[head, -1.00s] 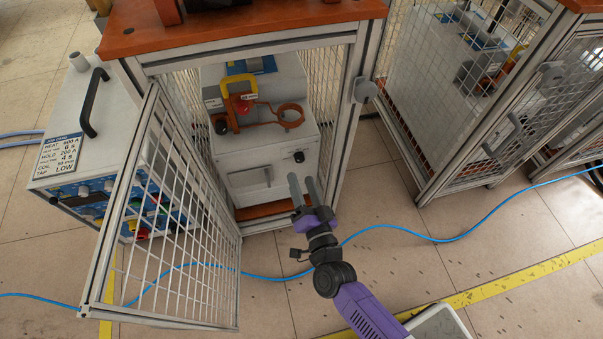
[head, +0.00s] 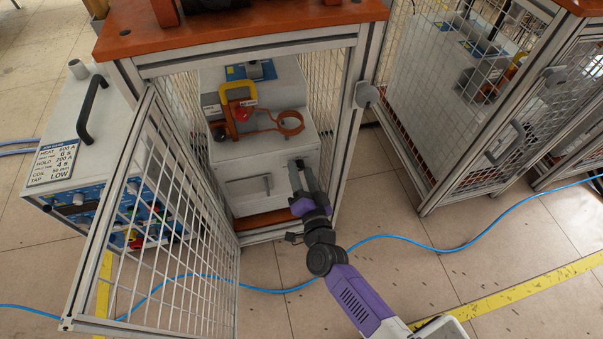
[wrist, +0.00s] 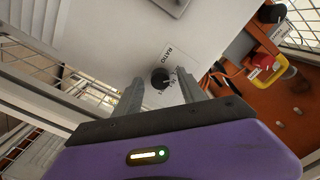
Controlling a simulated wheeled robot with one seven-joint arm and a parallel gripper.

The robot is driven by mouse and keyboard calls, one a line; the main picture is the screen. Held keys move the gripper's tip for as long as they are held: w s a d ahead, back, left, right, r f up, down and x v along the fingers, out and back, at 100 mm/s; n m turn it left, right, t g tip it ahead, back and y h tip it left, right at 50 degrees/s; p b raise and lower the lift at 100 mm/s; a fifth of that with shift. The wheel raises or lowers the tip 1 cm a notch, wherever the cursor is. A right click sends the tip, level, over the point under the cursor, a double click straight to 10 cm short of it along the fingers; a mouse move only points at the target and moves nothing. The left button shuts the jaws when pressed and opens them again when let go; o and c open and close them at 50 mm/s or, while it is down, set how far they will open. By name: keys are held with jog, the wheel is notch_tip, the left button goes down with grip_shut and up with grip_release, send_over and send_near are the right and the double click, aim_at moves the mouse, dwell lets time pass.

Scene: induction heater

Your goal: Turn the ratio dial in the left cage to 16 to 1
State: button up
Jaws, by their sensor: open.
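The ratio dial (wrist: 160,78) is a small black knob on the white front of the heater unit (head: 235,171) inside the left cage (head: 346,140). In the wrist view the dial shows between the fingers of my open gripper (wrist: 160,90), a little beyond or level with their tips; I cannot tell whether they touch it. A label reading RATIO and small scale marks lie beside it. The dial's setting is too small to read. In the head view my gripper (head: 299,172) reaches in at the unit's front right and largely hides the dial.
The cage's mesh door (head: 150,240) stands open on the left. The right post stands close to my gripper. A copper coil (head: 290,122) and yellow-handled part (head: 238,90) are above. A blue-fronted power unit (head: 75,140) stands left. A blue hose (head: 400,237) crosses the floor.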

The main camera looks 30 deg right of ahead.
grip_shut()
jog(key=shift+m, duration=0.3)
jog(key=m+b, duration=0.1)
jog(key=m, duration=0.2)
jog(key=shift+f+m, duration=0.1)
jog(key=shift+m, duration=0.2)
jog(key=shift+m+b, duration=0.7)
jog(key=shift+m, duration=1.5)
jog(key=shift+a, duration=0.1)
grip_release()
